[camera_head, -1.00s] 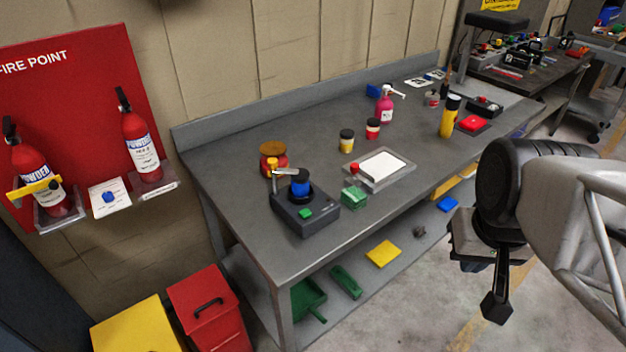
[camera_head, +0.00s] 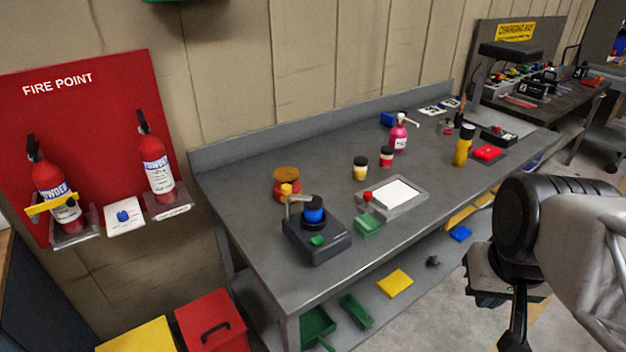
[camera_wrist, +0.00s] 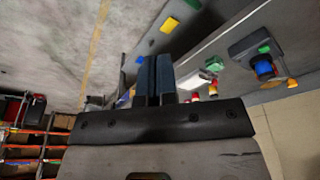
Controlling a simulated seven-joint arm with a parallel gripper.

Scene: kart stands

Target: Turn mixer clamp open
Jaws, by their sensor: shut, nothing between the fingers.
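The mixer (camera_head: 316,238) stands near the left end of the grey workbench. It has a dark grey base with a green button, a blue cup (camera_head: 314,212) on top and a pale clamp lever (camera_head: 292,204) with a yellow-orange knob (camera_head: 287,189) at its left. It also shows in the wrist view at the right, with its blue part (camera_wrist: 263,68) visible. My gripper (camera_wrist: 155,60) is shut and empty in the wrist view, its two dark fingers side by side, well away from the mixer. In the head view my arm is at the right, over the floor before the bench.
An amber-lidded jar (camera_head: 287,180) stands close behind the mixer's lever. A green block (camera_head: 367,226) and a tray with a white sheet (camera_head: 398,193) lie to the mixer's right. Small jars and a pink bottle (camera_head: 398,134) stand farther back. The bench front left is clear.

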